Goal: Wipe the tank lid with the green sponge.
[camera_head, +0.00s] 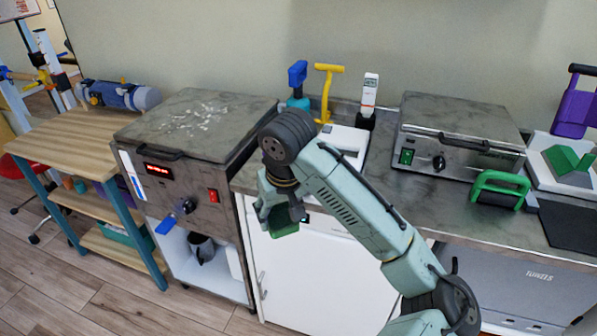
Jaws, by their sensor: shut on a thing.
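The tank lid (225,112) is a grey metal cover on the left tank. White smudges are scattered over its middle, and a black handle runs along its front edge. My gripper (273,208) points down in front of the white cabinet, right of the tank's front and lower than the lid. It is shut on the green sponge (284,223), which shows as a dark green block below the fingers. Part of the sponge is hidden by the gripper. The sponge is apart from the lid.
A second steel unit (459,128) with a lid stands on the counter at right, beside a green-handled tool (499,188). Yellow and blue handled tools (327,88) stand behind my arm. A wooden shelf cart (85,140) is at left. A blue lever (166,225) projects from the tank's front.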

